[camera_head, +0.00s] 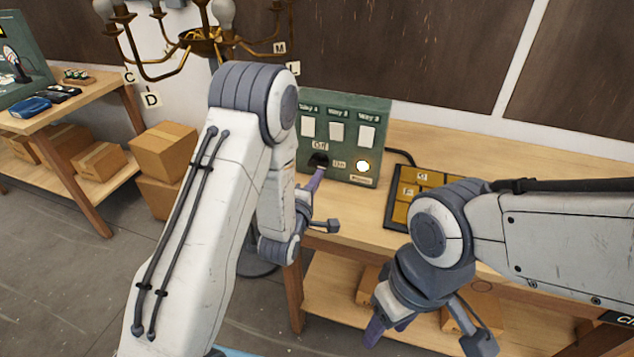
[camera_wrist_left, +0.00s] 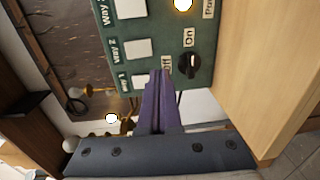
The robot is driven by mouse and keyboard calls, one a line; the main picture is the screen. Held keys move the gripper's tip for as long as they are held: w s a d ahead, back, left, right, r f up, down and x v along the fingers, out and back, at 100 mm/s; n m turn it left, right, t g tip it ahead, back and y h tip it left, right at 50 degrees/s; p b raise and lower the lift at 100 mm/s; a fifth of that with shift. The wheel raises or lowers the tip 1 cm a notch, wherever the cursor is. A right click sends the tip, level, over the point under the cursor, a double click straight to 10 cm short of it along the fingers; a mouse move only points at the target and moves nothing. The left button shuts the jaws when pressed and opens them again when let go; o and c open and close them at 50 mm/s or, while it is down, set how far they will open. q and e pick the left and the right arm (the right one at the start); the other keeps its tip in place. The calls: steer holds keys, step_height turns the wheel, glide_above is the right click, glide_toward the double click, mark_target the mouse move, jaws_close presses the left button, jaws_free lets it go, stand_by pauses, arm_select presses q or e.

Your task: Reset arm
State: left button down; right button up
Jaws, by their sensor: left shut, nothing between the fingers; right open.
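The green switch panel (camera_head: 345,108) stands on the wooden bench, with three white switches marked Way 1 to Way 3. Its dark rotary knob (camera_head: 319,159) sits between the Off and On labels, and a round light (camera_head: 363,166) glows beside it. In the left wrist view the knob (camera_wrist_left: 188,66) shows clearly. My left gripper (camera_head: 317,176) is shut and empty, its purple fingers (camera_wrist_left: 158,100) pointing at the panel close to the knob. I cannot tell whether they touch it. My right gripper (camera_head: 428,333) is open and empty, low in front of the bench.
A brass chandelier (camera_head: 200,42) with letter tags hangs behind my left arm. A yellow compartment tray (camera_head: 402,190) lies on the bench (camera_head: 450,150), partly behind my right arm. Cardboard boxes (camera_head: 163,150) stand at the left, beside another table (camera_head: 85,97).

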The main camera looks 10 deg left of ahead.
stand_by(0.4)
arm_select(q)
steer(key=s+d+r+m+g+h, duration=0.1)
steer(key=s+d+r+m+g, duration=0.1)
steer(key=s+d+m+g, duration=1)
steer(key=s+a+r+m+g+y, duration=0.1)
steer(key=s+m, duration=0.5)
steer(key=s, duration=0.6)
steer(key=s+a+r+m+g+y, duration=0.1)
steer(key=s+a+r+m+g, duration=0.2)
steer(key=s+m, duration=0.3)
steer(key=s+g, duration=0.1)
steer(key=s, duration=0.4)
steer(key=shift+s+a, duration=0.2)
steer(key=shift+s, duration=0.2)
